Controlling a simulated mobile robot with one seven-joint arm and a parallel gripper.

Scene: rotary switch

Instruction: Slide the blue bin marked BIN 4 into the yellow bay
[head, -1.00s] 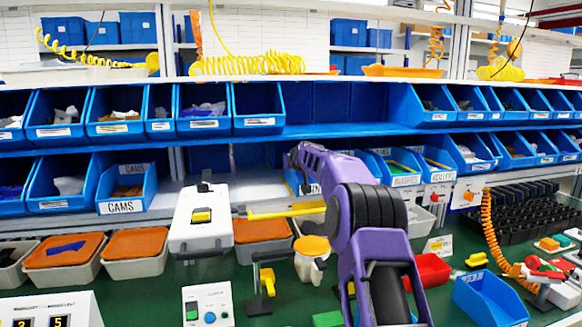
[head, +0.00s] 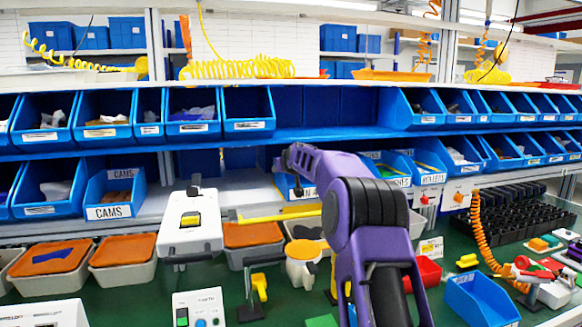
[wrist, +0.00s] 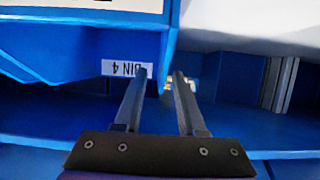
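The blue bin marked BIN 4 shows in the wrist view, its white label (wrist: 127,68) upside down near the picture's middle. My gripper (wrist: 164,75) is open, with its fingertips apart close to the label and the bin's edge. I cannot tell whether they touch the bin. In the head view, the far end of my purple arm reaches the lower shelf, above a blue bin (head: 290,186) with a partly hidden label. A yellow strip (head: 278,214) lies in front of it; I cannot tell whether it belongs to the yellow bay.
A CAMS bin (head: 113,192) stands to the left on the lower shelf. A white box with a yellow switch (head: 191,222) stands left of my arm. Labelled bins (head: 398,168) stand to the right.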

